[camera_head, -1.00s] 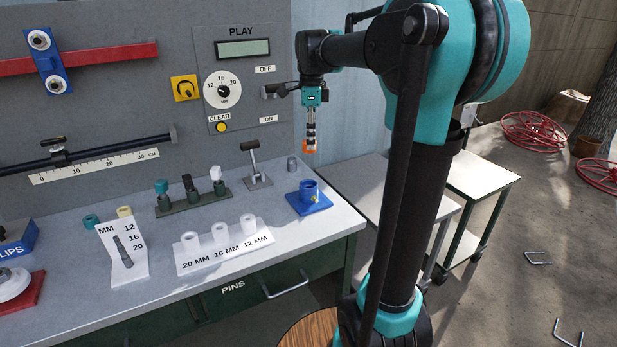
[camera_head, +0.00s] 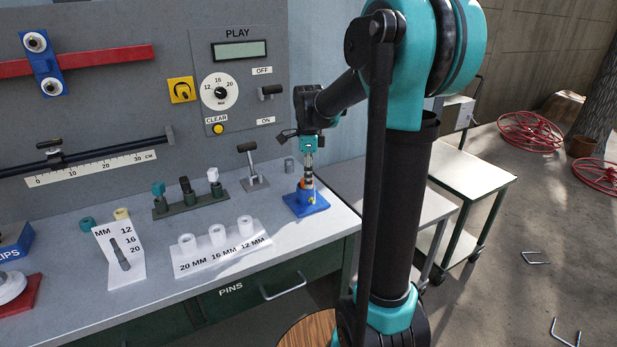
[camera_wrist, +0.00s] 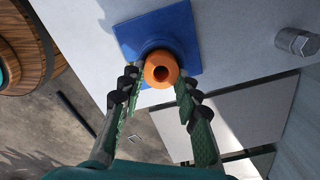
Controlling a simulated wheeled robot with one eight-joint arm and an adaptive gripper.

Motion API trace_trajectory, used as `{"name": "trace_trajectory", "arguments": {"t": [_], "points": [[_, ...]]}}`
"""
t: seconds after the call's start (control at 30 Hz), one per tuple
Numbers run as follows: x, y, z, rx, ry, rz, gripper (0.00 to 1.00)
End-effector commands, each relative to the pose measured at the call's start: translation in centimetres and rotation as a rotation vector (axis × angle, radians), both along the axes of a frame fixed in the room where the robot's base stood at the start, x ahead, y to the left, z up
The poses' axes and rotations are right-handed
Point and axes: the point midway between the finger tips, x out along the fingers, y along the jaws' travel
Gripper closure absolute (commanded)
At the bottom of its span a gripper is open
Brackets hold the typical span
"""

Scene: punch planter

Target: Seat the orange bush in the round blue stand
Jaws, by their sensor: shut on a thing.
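The orange bush (camera_head: 305,184) is a short ring with a hole through it. My gripper (camera_head: 309,177) points down and is shut on it. The round blue stand (camera_head: 307,203) is a blue cup on a square base near the right end of the bench. The bush is at the mouth of the cup. In the wrist view the bush (camera_wrist: 151,64) lies between my finger pads (camera_wrist: 156,97) and over the stand (camera_wrist: 150,28), covering part of its ring. How deep the bush sits in the cup is hidden.
A lever (camera_head: 252,165) and a grey nut-like piece (camera_head: 289,165) stand behind the stand. To the left are a rack of pins (camera_head: 190,203) and a white block with several sleeves (camera_head: 222,249). The bench's right edge is close to the stand.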

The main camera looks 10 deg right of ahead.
Motion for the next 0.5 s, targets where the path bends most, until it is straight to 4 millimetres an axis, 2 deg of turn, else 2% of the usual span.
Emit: {"name": "trace_trajectory", "arguments": {"t": [0.2, 0.23, 0.4, 0.5], "points": [[0.01, 0.00, -0.19, 0.000, 0.000, 0.000, 1.00], [0.02, 0.01, -0.24, 0.000, 0.000, 0.000, 0.67], [0.01, 0.00, -0.19, 0.000, 0.000, 0.000, 0.47], [0.01, 0.00, -0.18, 0.000, 0.000, 0.000, 0.47]]}}
